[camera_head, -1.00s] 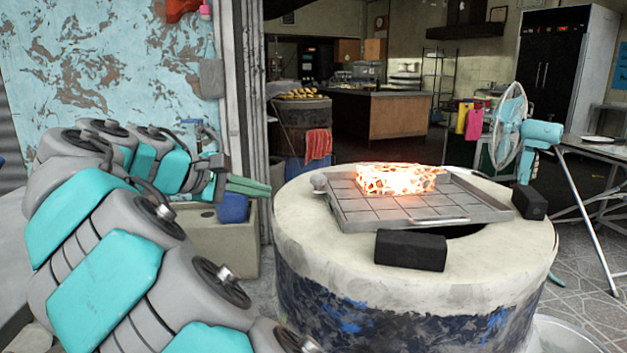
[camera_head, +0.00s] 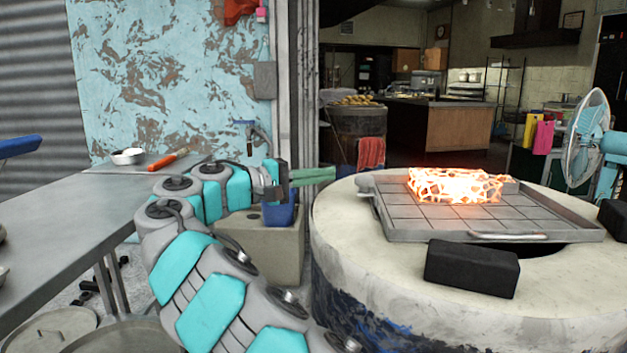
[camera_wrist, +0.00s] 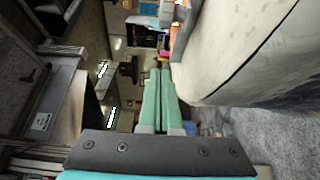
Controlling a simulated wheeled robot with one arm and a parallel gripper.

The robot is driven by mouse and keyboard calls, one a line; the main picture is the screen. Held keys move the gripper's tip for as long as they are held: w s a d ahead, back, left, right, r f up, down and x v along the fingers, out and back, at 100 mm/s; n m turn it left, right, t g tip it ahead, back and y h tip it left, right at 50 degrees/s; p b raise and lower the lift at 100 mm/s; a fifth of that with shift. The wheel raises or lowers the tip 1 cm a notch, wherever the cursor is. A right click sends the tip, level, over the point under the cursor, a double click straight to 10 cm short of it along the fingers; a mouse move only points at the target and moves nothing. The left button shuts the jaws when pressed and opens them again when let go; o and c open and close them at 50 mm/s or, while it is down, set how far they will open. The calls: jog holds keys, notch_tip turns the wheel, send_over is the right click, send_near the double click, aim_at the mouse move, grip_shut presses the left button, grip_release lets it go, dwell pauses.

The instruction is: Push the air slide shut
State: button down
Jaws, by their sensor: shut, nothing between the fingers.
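The barrel oven (camera_head: 350,262) is a wide round drum with a pale top and a dark, blue-patched side, standing right of centre in the head view. Its pale curved wall (camera_wrist: 225,45) fills the upper right of the wrist view. I cannot make out the air slide in either current view. My gripper (camera_head: 332,173) has long green fingers, shut and empty, pointing right near the oven's back-left rim. In the wrist view the shut fingers (camera_wrist: 157,72) point up the picture, just left of the oven wall; I cannot tell whether they touch it.
A grate tray (camera_head: 450,222) with a glowing block (camera_head: 460,186) lies on the oven top. A black block (camera_head: 472,268) sits at its front edge. A blue container (camera_head: 280,214) stands below my gripper. A grey table (camera_head: 70,235) is at left, a fan (camera_head: 585,140) at right.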

aim_at(368, 183)
jog(key=x, duration=0.5)
jog(key=shift+d, duration=0.25)
jog(key=shift+s+a, duration=0.1)
jog(key=shift+s, duration=0.25)
jog(key=shift+s+b, duration=0.45)
jog(key=shift+s, duration=1.15)
jog(key=shift+s, duration=0.1)
jog(key=shift+s+a+b, duration=0.15)
jog(key=shift+s+b, duration=0.1)
jog(key=shift+s, duration=1.15)
jog(key=shift+s+a+b, duration=0.15)
jog(key=shift+s+b, duration=0.05)
jog(key=shift+s, duration=1.2)
